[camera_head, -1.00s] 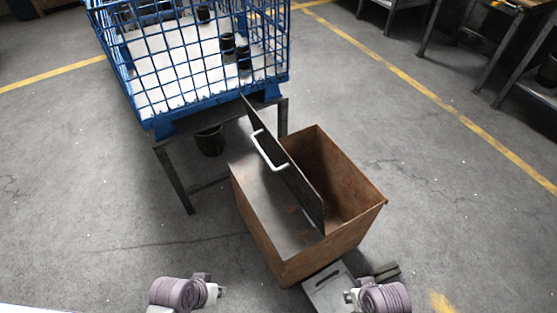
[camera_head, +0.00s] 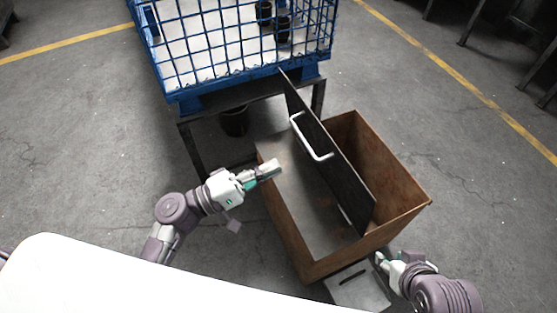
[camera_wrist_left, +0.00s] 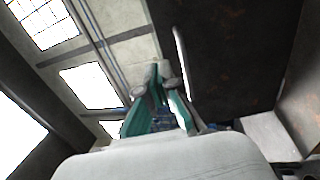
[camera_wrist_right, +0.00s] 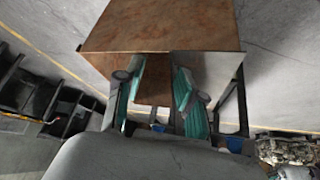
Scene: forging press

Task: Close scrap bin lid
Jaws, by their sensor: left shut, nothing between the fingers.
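The rusty brown scrap bin (camera_head: 400,217) stands on the floor in the middle of the head view. Its dark lid (camera_head: 345,170) stands raised, nearly upright, across the middle of the bin, with a white handle (camera_head: 311,140) on its left face. The bin's right half is open; a grey metal surface lies left of the lid. My left gripper (camera_head: 272,168) is shut and empty, over the bin's left edge, apart from the handle. In the left wrist view the handle (camera_wrist_left: 181,62) shows beyond the fingers. My right gripper (camera_head: 381,260) is open and empty by the bin's near right side.
A black bucket (camera_head: 234,121) is under the stand. A grey slotted plate (camera_head: 358,284) lies at the bin's near side.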

